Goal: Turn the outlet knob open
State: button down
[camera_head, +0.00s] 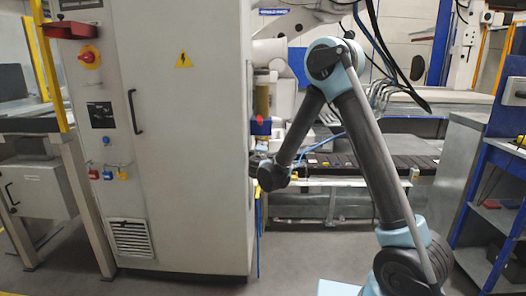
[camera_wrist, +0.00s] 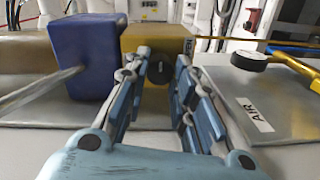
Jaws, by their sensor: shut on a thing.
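In the wrist view, a dark round knob (camera_wrist: 160,69) sits on the front of a yellow block (camera_wrist: 150,38). I take it to be the outlet knob; no label names it. My gripper (camera_wrist: 159,72) has its two blue-and-grey fingers on either side of this knob, shut on it at the fingertips. The knob's marking is too dark to show how far it is turned. In the head view, my arm reaches behind the cabinet's right edge, and the gripper and knob cannot be made out clearly there.
A blue block (camera_wrist: 82,55) with a grey rod stands left of the yellow block. To the right are a plate labelled AIR (camera_wrist: 255,115), a round black-rimmed part (camera_wrist: 249,61) and a yellow pipe (camera_wrist: 295,68). A tall grey cabinet (camera_head: 190,150) stands close beside my arm.

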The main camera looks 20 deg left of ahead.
jog(key=c, duration=1.3)
grip_release()
jog(key=shift+w+f, duration=0.1)
jog(key=v, duration=1.2)
jog(key=shift+f, duration=0.1)
